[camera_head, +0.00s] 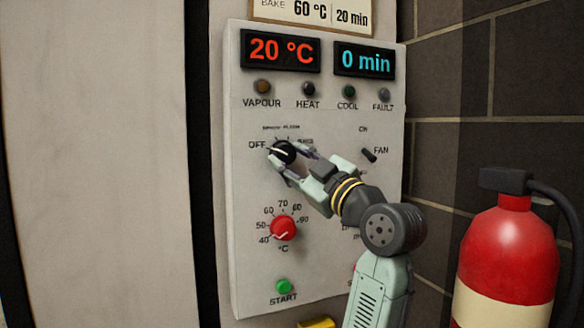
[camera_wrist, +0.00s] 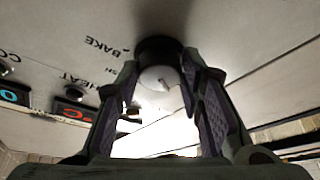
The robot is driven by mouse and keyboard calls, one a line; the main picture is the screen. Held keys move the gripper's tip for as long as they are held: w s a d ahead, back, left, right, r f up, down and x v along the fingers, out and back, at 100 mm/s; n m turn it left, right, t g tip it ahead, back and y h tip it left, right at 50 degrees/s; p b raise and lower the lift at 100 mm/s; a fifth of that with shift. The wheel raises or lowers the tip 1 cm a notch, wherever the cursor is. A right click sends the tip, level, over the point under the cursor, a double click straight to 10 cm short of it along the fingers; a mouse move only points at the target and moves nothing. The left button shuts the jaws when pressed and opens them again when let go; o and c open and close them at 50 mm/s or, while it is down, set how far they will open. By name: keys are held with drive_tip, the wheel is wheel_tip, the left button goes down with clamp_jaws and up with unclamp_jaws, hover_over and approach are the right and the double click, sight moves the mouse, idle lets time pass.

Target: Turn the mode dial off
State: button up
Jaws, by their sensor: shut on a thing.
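The black mode dial (camera_head: 281,150) is on the light grey control panel (camera_head: 240,215), just right of the OFF label. Its white mark seems to point left towards OFF. My gripper (camera_head: 291,157) reaches it from the lower right, with its fingers on either side of the dial. In the wrist view the dial (camera_wrist: 158,80) shows a pale round face with a short mark, between the two fingertips of my gripper (camera_wrist: 161,72), which is shut on it. Fingers hide part of the dial and some labels around it.
A red temperature knob (camera_head: 283,228) sits below, above a green START button (camera_head: 283,286). The FAN switch (camera_head: 369,155) is to the right. Displays read 20 °C (camera_head: 280,50) and 0 min (camera_head: 364,61). A red fire extinguisher (camera_head: 506,250) stands at the right.

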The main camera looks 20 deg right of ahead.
drive_tip(key=shift+n+g+y, duration=0.3)
drive_tip(key=shift+n, duration=0.7)
drive_tip(key=o, duration=1.2)
drive_tip(key=shift+c, duration=0.2)
drive_tip(key=v, duration=1.2)
drive_tip(key=shift+r, duration=0.1)
